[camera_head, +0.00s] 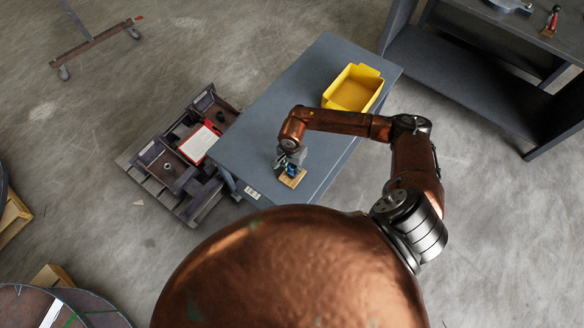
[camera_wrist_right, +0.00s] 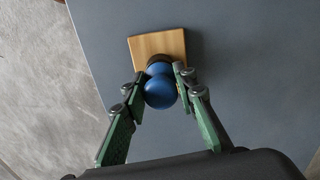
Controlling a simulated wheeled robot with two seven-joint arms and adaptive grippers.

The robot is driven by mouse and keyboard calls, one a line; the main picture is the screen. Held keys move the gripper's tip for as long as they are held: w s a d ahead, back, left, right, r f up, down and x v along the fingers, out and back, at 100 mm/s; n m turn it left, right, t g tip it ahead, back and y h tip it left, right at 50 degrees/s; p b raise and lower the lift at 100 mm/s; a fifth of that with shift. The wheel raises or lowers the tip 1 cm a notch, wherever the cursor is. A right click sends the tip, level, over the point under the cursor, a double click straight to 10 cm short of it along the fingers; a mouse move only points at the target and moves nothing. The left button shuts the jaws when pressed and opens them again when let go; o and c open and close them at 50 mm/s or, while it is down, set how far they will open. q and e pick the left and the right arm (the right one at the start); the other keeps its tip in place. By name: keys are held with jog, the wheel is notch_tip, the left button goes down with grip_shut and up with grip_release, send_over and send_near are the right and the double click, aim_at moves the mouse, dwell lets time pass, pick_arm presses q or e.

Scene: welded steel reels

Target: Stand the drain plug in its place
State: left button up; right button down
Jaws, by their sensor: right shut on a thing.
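The drain plug (camera_wrist_right: 160,90) is blue and rounded, with a dark lower part, in the right wrist view. My right gripper (camera_wrist_right: 155,84) is shut on it, with one green finger at each side. A small square wooden block (camera_wrist_right: 157,45) lies on the grey table right under and behind the plug. I cannot tell whether the plug's dark lower end touches the block. In the head view, my right gripper (camera_head: 291,162) is over the near end of the table, at the wooden block (camera_head: 292,179). My left gripper does not show.
A yellow bin (camera_head: 352,90), apparently empty, stands at the far end of the grey table (camera_head: 255,125). A pallet with dark metal parts and a red-and-white item (camera_head: 199,142) is left of the table. A dark shelf unit (camera_head: 465,75) stands at upper right. The table's middle is clear.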

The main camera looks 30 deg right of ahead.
jog(key=shift+f, duration=0.2)
jog(key=c, duration=1.5)
grip_release()
jog(key=shift+o, duration=0.2)
jog(key=o, duration=0.4)
jog(key=shift+o, duration=0.2)
jog(key=o, duration=0.3)
jog(key=shift+o, duration=0.6)
jog(key=o, duration=0.3)
jog(key=shift+o, duration=0.4)
